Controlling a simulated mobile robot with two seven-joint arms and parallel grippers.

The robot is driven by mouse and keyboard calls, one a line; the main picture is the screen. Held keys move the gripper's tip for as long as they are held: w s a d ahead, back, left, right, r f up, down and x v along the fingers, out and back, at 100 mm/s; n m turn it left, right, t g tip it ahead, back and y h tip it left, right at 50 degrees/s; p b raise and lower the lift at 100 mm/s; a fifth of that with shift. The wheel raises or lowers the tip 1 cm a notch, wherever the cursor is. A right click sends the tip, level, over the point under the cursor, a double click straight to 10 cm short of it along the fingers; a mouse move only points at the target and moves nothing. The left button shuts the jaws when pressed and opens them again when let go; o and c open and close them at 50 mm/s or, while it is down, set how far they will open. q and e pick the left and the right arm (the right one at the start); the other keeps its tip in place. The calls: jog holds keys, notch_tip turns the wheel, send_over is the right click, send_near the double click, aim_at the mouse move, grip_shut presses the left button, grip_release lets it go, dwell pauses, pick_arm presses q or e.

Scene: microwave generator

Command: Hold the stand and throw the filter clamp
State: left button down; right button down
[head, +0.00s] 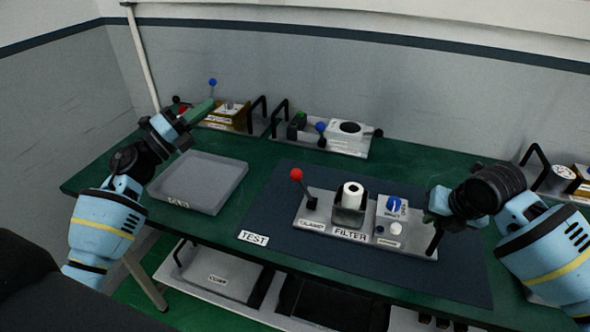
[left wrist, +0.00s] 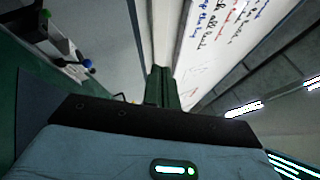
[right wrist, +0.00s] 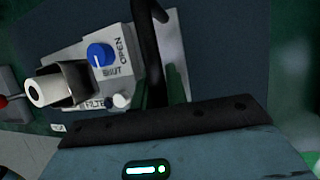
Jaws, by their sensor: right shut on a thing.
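The filter stand (head: 365,236) is a grey plate on the dark mat, with CLAMP and FILTER labels, a white filter cylinder (head: 353,190) in a metal holder and a blue knob (head: 394,204). The clamp lever (head: 303,190) stands at its left end, tilted, with a red ball on top. My right gripper (head: 438,212) is shut on the black handle (right wrist: 147,35) at the stand's right end; its green fingers flank the handle in the right wrist view. My left gripper (head: 200,110) is raised above the table's back left, away from the lever; its green fingers look shut and empty.
A grey tray (head: 200,160) lies left of the mat (head: 265,205). Other stands with upright handles and knobs, one yellowish (head: 228,116) and one white (head: 350,148), stand along the back wall. Another stand (head: 562,178) is at the far right. A lower shelf holds panels.

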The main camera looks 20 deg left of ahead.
pick_arm(q)
jog(key=s+d+f+m+g, duration=0.1)
jog(key=d+f+m+g, duration=0.3)
jog(key=m, duration=0.6)
jog(key=s+d+f+m+g+y, duration=0.1)
jog(key=d+f+m+g, duration=0.3)
jog(key=m+g, duration=0.4)
jog(key=shift+d+m+g, duration=0.3)
jog(key=shift+d+m, duration=0.55)
jog(key=shift+m, duration=0.95)
jog(key=shift+f, duration=0.1)
jog(key=a+f+x, duration=0.1)
jog(key=f+x, duration=0.1)
jog(key=x, duration=0.8)
jog(key=shift+s, duration=0.3)
jog(key=shift+f, duration=0.2)
jog(key=shift+d, duration=0.2)
